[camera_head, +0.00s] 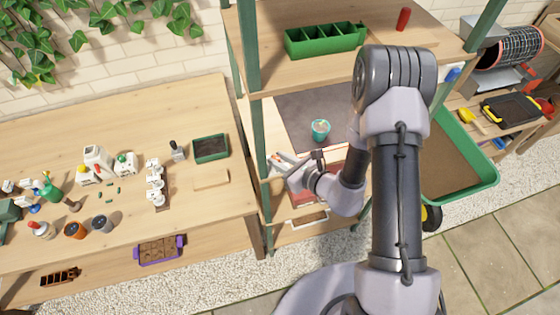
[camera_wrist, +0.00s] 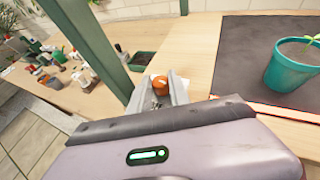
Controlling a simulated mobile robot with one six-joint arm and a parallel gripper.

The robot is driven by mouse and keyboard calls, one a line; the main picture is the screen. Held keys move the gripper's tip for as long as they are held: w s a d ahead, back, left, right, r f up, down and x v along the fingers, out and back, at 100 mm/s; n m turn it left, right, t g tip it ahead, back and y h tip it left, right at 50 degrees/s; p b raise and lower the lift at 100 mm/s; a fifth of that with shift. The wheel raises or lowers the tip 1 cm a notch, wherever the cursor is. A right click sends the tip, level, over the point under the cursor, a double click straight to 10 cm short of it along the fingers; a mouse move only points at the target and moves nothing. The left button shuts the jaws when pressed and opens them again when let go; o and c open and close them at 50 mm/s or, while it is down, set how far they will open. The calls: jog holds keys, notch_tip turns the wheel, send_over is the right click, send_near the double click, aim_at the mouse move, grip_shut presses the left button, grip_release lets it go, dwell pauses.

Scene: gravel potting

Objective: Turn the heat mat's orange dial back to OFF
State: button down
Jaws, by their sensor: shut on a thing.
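The orange dial (camera_wrist: 159,83) shows in the wrist view between the fingertips of my gripper (camera_wrist: 157,90), on the wooden shelf beside a green post. My gripper is shut on the dial. A pale patch shows beside it, but I cannot read any marking or tell the dial's setting. In the head view my gripper (camera_head: 277,161) reaches to the shelf's left front, and the dial is too small to make out there. The dark grey heat mat (camera_head: 297,107) lies to the right of the dial; its edge also shows in the wrist view (camera_wrist: 232,65).
A teal pot (camera_head: 320,131) with a seedling stands on the mat, right of my gripper. A green shelf post (camera_wrist: 88,42) rises close to its left. An upper shelf (camera_head: 270,72) with a green planter (camera_head: 325,42) hangs above. A cluttered workbench (camera_head: 130,110) stands left.

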jog(key=m+h, duration=0.1)
jog(key=m+t+h, duration=0.2)
jog(key=shift+s+a, duration=0.2)
jog(key=shift+a, duration=0.05)
jog(key=shift+r+m+t+h, duration=0.1)
jog(key=shift+m+t+h, duration=0.4)
jog(key=shift+m+h, duration=0.6)
jog(key=shift+p, duration=0.3)
jog(key=c, duration=1.5)
grip_release()
